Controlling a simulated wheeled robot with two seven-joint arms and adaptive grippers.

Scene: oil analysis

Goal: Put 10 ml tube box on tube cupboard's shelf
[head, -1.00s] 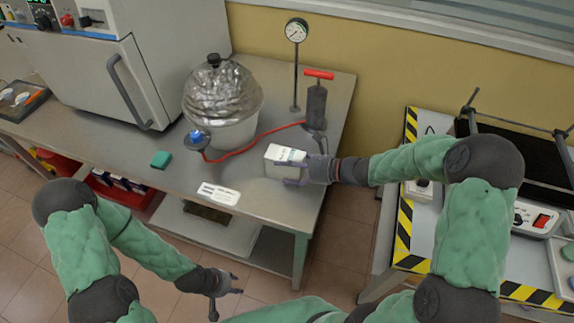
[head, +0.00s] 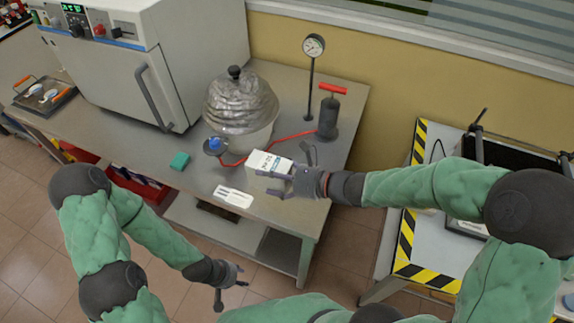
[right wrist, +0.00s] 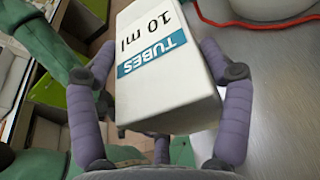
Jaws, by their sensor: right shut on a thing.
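The 10 ml tube box (head: 262,160) is a small white carton with a teal label, over the right part of the workbench in the head view. My right gripper (head: 290,181) is shut on it from the right side. In the right wrist view the box (right wrist: 168,95) fills the space between the two purple fingers (right wrist: 155,62), and its "10 ml TUBES" label shows upside down. I cannot tell whether its underside touches the bench. My left gripper (head: 230,291) is empty, fingers apart, in front of the bench. I cannot make out the tube cupboard in the head view.
A striped-edge table (head: 403,240) stands at right, past a floor gap.

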